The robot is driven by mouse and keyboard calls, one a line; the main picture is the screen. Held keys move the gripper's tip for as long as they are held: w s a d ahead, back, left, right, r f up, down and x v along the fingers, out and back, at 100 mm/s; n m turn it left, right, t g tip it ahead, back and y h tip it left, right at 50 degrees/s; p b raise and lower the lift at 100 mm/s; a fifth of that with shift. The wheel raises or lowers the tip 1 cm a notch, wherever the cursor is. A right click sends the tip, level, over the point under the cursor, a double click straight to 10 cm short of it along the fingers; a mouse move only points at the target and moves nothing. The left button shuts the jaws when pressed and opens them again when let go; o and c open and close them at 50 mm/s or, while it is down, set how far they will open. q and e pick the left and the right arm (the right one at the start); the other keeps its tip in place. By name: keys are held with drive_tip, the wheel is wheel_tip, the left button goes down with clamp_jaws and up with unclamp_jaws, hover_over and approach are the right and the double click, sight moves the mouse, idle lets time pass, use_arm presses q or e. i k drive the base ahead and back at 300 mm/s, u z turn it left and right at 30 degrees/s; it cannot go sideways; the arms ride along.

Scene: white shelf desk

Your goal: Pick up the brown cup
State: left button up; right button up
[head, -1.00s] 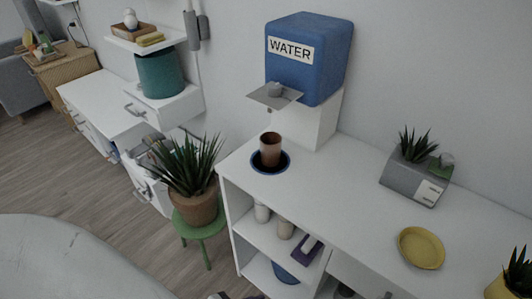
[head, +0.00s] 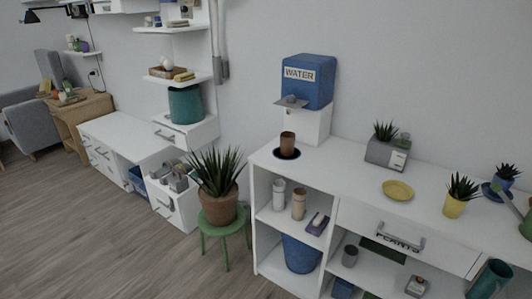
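The brown cup (head: 287,143) stands upright on a dark plate with a blue rim (head: 276,155). The plate lies on the white desk top (head: 340,158), near its left end. The cup is in front of the blue water dispenser (head: 308,80), a little below its grey spout shelf (head: 291,103). Nothing hides the cup. Neither of my grippers shows in the head view.
A potted plant (head: 218,201) on a green stool (head: 226,236) stands left of the desk. A yellow plate (head: 397,190), a grey planter box (head: 387,153) and a yellow pot (head: 454,206) are on the desk top. Open shelves below hold bottles (head: 298,203). Floor is clear at front left.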

sight(287, 139)
drive_tip(key=z, duration=0.5)
drive_tip(key=i, duration=0.75)
drive_tip(key=z, duration=0.2)
